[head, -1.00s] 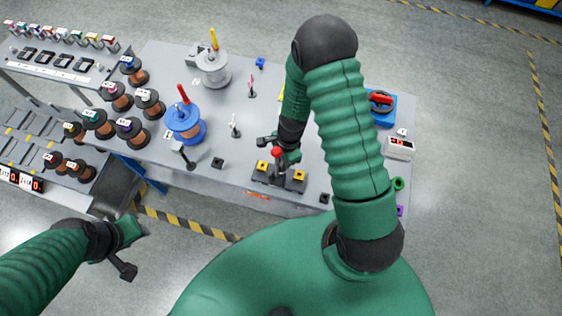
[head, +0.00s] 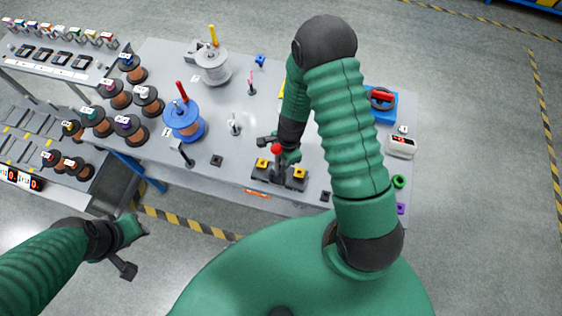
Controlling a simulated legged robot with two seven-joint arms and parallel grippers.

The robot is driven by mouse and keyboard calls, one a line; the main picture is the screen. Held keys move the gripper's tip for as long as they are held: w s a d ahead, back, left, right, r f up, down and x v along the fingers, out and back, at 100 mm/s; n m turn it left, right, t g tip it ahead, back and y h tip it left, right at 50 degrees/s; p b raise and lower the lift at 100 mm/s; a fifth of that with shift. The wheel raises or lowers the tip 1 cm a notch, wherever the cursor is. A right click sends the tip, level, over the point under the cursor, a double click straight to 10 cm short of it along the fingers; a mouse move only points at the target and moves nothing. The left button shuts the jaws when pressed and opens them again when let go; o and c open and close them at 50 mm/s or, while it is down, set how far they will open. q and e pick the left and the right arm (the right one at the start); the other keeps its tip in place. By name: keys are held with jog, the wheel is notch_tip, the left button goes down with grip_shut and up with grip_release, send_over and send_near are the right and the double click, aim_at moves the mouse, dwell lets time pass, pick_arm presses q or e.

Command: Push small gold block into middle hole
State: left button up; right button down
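A dark fixture (head: 279,177) sits near the table's front edge. It carries a small gold block on its left (head: 262,163) and a similar gold block on its right (head: 299,173). A red ball-topped post (head: 276,149) stands between them. No middle hole can be made out at this size. My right gripper (head: 278,148) is just behind the post, its dark fingers spread to the left and right; nothing is visibly held, and contact with the post cannot be told. My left gripper (head: 128,250) is open and empty, off the table's front at the lower left.
A blue spool (head: 184,125) and grey spool (head: 212,70) stand left of the fixture. Several copper spools (head: 134,134) are farther left. A blue device (head: 380,108) and white display box (head: 401,146) are at right. A small black block (head: 216,160) lies left of the fixture.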

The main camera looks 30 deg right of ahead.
jog(key=c, duration=1.3)
grip_release()
jog(key=shift+c, duration=0.2)
notch_tip(320, 180, up, 16)
jog(key=d+p, duration=0.1)
jog(key=d, duration=0.1)
jog(key=shift+d+r+p, duration=0.25)
jog(key=shift+d+p, duration=0.05)
jog(key=shift+p, duration=0.05)
